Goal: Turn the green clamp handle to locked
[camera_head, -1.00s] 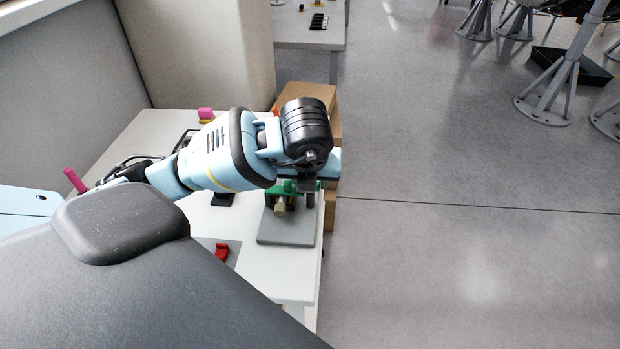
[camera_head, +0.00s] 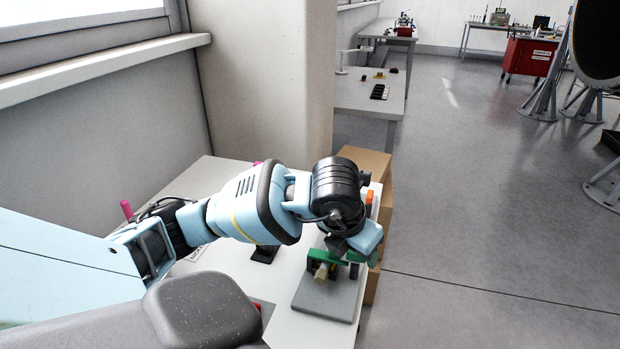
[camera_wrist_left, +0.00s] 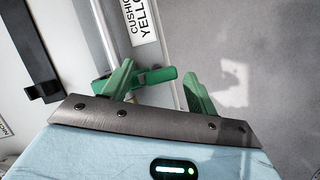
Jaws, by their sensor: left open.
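The green clamp (camera_head: 319,256) stands on a grey base plate (camera_head: 328,298) near the right edge of the white table. A brass-coloured piece (camera_head: 321,271) sits under its green bar. My left gripper (camera_head: 371,257) is over the right end of the clamp, pointing down, and its hand hides part of it. In the left wrist view, the two green fingers of my left gripper (camera_wrist_left: 160,70) are apart. A green clamp bar (camera_wrist_left: 158,76) shows between and beyond them; I cannot tell whether they touch it. My right gripper is not in view.
A pink-topped handle (camera_head: 127,210) stands at the table's left. A cardboard box (camera_head: 366,163) is behind the table's right edge. A further bench (camera_head: 360,98) stands beyond the pillar (camera_head: 262,80).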

